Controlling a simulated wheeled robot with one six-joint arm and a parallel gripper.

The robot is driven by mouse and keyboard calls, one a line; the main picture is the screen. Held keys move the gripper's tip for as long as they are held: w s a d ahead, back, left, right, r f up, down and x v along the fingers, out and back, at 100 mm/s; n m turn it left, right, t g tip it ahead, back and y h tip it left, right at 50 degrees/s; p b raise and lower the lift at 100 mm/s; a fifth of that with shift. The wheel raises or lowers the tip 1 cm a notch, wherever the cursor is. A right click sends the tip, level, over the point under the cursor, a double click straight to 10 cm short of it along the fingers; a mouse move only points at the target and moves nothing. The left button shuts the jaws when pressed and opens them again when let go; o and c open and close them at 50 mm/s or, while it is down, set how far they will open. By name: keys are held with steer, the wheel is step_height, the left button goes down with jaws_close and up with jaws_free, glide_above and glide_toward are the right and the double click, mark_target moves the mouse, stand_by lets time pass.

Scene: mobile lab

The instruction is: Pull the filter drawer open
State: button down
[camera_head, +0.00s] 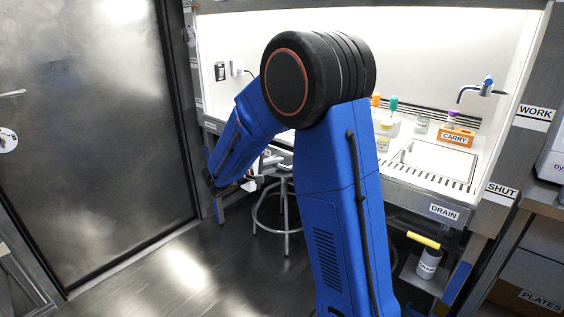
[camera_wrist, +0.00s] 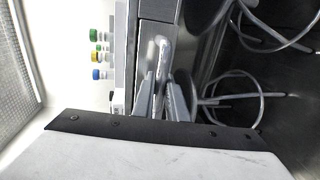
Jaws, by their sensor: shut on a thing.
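The filter drawer's grey front (camera_wrist: 158,10) shows in the wrist view, with a pale bar handle (camera_wrist: 162,50) on it. My gripper (camera_wrist: 161,85) has its two grey fingers on either side of the handle and is shut on it. The drawer front is hard to make out in that view. I cannot tell whether the drawer stands out from its housing.
The white bench (camera_head: 400,170) holds a CARRY box (camera_head: 456,138) and several small bottles. A stool (camera_head: 277,205) stands under it. A labelled canister (camera_head: 428,264) stands at lower right. The floor (camera_head: 190,270) in front is clear.

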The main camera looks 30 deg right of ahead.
steer(key=f+v, duration=0.3)
steer(key=v, duration=1.1)
steer(key=shift+s+a, duration=0.2)
steer(key=shift+a, duration=0.3)
steer(key=c, duration=1.8)
jaws_free()
steer(key=shift+o, duration=0.2)
steer(key=shift+a, duration=0.1)
steer(key=v, duration=1.7)
steer(key=shift+a, duration=0.1)
